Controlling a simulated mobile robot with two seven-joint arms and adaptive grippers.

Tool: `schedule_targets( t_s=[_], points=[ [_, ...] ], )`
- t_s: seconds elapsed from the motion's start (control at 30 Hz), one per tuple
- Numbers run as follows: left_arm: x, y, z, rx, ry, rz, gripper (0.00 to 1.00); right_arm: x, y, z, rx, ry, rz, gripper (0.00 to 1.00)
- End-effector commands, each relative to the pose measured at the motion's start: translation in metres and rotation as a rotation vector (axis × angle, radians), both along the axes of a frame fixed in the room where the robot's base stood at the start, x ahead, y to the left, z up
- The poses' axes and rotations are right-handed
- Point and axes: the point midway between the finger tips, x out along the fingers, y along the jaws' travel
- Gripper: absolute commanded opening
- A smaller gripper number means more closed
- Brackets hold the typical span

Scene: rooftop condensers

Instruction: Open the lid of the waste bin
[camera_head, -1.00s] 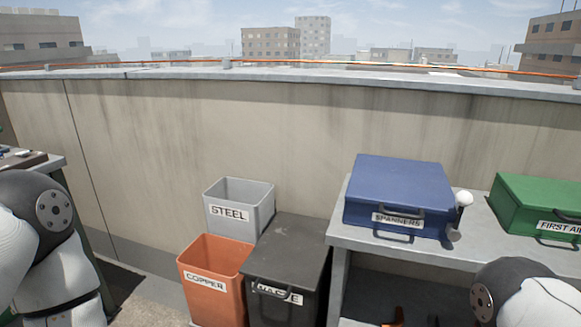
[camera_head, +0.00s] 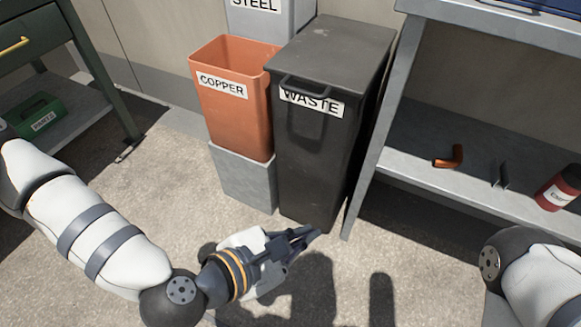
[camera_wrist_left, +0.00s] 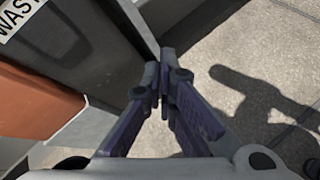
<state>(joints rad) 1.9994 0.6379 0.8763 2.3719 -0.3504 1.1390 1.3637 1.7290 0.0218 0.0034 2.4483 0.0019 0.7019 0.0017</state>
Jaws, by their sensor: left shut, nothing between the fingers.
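The black waste bin (camera_head: 318,150) stands on the floor, with a white WASTE label below its rim. Its dark flat lid (camera_head: 335,50) is closed, and a bar handle (camera_head: 318,90) sits at the lid's front edge. My left gripper (camera_head: 316,233) is shut and empty, in front of the bin and low near its base. In the left wrist view the shut fingers (camera_wrist_left: 170,90) point toward the bin's dark side, with part of the label (camera_wrist_left: 18,14) at top left. My right gripper is out of view; only part of that arm shows at lower right.
An orange COPPER bin (camera_head: 238,110) on a grey block (camera_head: 243,178) stands left of the waste bin, and a grey STEEL bin (camera_head: 270,22) behind. A bench with a lower shelf (camera_head: 400,172) is close on the right, holding an orange pipe piece (camera_head: 449,157) and red container (camera_head: 560,188).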

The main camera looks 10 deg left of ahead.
Motion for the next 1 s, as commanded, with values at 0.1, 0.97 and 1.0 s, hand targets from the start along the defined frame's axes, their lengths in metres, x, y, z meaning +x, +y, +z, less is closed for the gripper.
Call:
schedule_targets(
  t_s=[0.1,0.97,1.0],
  points=[
    [0.089,0.038,0.004,-0.304,-0.067,0.324,0.00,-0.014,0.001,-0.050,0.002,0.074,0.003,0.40],
    [0.223,0.041,0.063,-0.541,-0.148,0.494,0.00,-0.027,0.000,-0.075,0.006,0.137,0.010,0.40],
    [0.222,0.042,0.068,-0.540,-0.149,0.493,0.00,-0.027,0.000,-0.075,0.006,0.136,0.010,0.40]
  ],
)
